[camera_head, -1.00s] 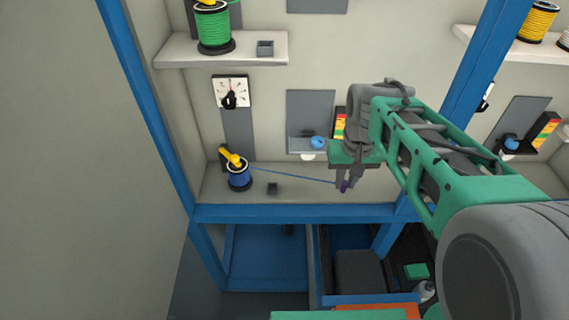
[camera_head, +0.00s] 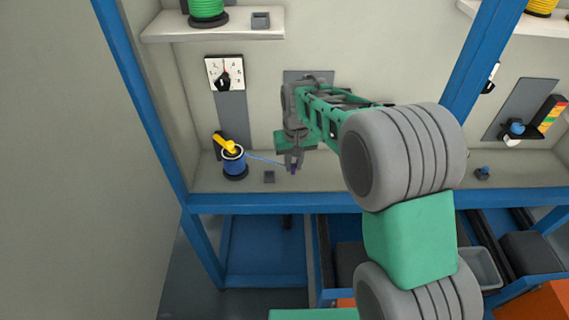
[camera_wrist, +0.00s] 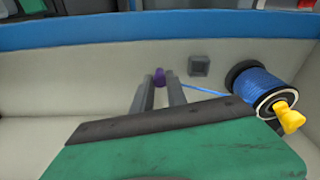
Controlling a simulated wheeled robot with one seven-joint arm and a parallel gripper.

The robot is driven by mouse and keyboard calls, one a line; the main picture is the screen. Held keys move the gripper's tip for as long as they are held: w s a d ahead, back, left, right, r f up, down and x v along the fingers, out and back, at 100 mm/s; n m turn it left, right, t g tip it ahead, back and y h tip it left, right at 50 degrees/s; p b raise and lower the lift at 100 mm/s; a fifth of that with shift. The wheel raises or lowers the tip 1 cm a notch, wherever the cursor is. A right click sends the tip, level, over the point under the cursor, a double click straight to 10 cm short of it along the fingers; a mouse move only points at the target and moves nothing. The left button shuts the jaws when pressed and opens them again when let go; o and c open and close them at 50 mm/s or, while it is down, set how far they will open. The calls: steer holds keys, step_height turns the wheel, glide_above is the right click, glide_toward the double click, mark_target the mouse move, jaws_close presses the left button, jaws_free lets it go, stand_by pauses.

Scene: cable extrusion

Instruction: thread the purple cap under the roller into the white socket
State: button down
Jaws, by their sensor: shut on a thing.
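My gripper (camera_head: 294,165) is shut on the purple cap (camera_head: 293,170), a little above the lower shelf. In the wrist view the purple cap (camera_wrist: 159,77) shows between the fingertips (camera_wrist: 160,80). A thin blue cable (camera_head: 264,161) runs from the cap to the blue spool (camera_head: 235,161) on the left of the shelf. The spool has a yellow handle and also shows in the wrist view (camera_wrist: 262,88). The roller and the white socket cannot be made out now; my arm covers part of the shelf and back wall to the right.
A small grey block (camera_head: 269,177) stands on the shelf between the spool and my gripper. A dial (camera_head: 225,73) is on the back wall above the spool. A blue beam (camera_head: 270,204) edges the shelf at the front. An upright blue post (camera_head: 480,85) stands at the right.

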steer(key=d, duration=1.2)
steer(key=shift+d+b, duration=0.1)
steer(key=shift+b, duration=0.3)
